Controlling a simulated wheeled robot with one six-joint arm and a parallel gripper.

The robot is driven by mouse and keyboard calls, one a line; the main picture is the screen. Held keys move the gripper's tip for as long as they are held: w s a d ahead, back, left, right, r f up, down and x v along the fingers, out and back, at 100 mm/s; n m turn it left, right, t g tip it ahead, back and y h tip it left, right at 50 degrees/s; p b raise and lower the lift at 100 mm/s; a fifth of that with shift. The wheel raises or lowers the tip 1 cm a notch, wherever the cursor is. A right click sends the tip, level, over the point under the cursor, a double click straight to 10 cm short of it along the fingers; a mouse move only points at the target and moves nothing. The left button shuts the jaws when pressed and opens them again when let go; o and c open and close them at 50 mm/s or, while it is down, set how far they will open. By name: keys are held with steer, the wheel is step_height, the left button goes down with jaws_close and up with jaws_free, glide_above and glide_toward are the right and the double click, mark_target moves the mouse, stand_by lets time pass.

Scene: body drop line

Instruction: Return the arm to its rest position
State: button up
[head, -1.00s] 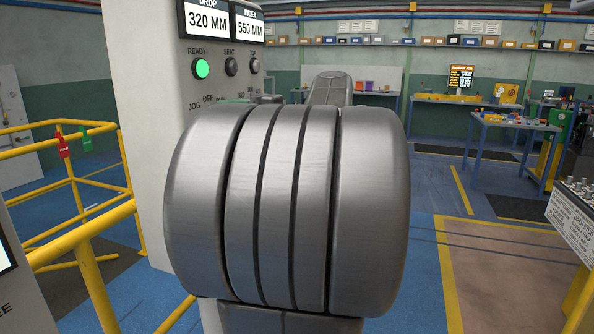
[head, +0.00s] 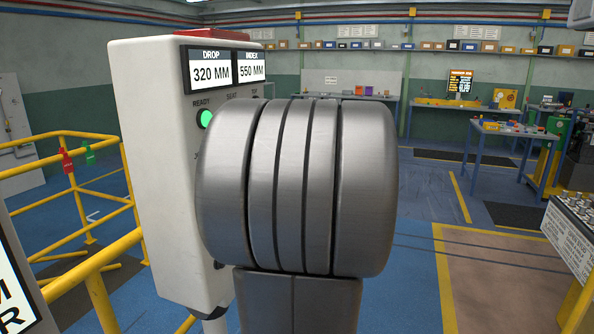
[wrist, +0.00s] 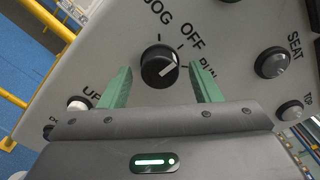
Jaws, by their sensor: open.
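My arm's large grey joint fills the middle of the head view and hides much of the control box (head: 150,150) behind it. My gripper is hidden in the head view. In the wrist view my gripper (wrist: 160,84) has its two green fingers apart, one on each side of the black selector knob (wrist: 159,67) in the picture. Nothing is held between them. I cannot tell how far the fingertips are from the panel.
The box displays (head: 211,70) read DROP 320 MM and INDEX 550 MM, and the green READY lamp (head: 205,118) is lit. Yellow railings (head: 125,240) stand at the left. A workbench (head: 505,131) stands at the right. Blue floor (head: 412,260) is open right of my arm.

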steer(key=shift+s+d+m+p, duration=0.2)
steer(key=shift+d+m+p, duration=0.4)
steer(key=shift+m, duration=0.1)
steer(key=shift+s+d+m+p, duration=0.2)
steer(key=shift+d+m+p, duration=0.3)
steer(key=shift+d+m, duration=0.15)
